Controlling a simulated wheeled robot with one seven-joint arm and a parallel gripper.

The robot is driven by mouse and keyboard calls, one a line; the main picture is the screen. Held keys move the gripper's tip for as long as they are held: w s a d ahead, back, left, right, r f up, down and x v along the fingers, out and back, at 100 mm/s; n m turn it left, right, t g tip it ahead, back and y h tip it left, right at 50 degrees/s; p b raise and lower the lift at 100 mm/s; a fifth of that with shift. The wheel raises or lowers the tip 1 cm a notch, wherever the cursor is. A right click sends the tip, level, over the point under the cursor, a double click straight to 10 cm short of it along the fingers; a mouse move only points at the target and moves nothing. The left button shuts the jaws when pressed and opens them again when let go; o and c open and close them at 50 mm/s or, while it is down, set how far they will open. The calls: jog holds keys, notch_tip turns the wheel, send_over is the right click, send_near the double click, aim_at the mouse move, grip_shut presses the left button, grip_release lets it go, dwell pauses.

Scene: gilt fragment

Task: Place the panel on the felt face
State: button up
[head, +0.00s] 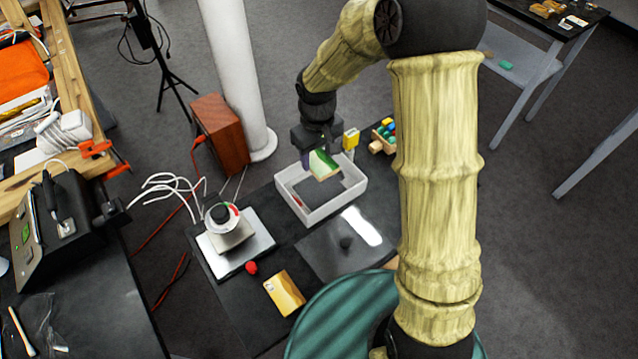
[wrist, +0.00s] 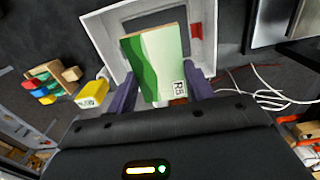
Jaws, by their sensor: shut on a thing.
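My gripper (head: 322,150) is shut on a panel (head: 324,168) painted green and cream, held above a white open tray (head: 347,200). A dark grey square shows inside the tray (wrist: 101,38), partly hidden behind the panel. A flat dark grey sheet (head: 325,252) lies on the black table in front of the tray. I cannot tell which grey surface is the felt face.
A gold card (head: 284,293), a red ball (head: 251,267) and a scale-like device (head: 235,245) are to the left.

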send_over(318, 186)
notch_tip(318, 186, down, 6)
jog(key=shift+p, duration=0.3)
jog(key=shift+f, duration=1.9)
jog(key=shift+f, duration=0.2)
jog(key=o, duration=1)
jog(key=shift+o, duration=0.2)
jog(key=shift+r, duration=0.1)
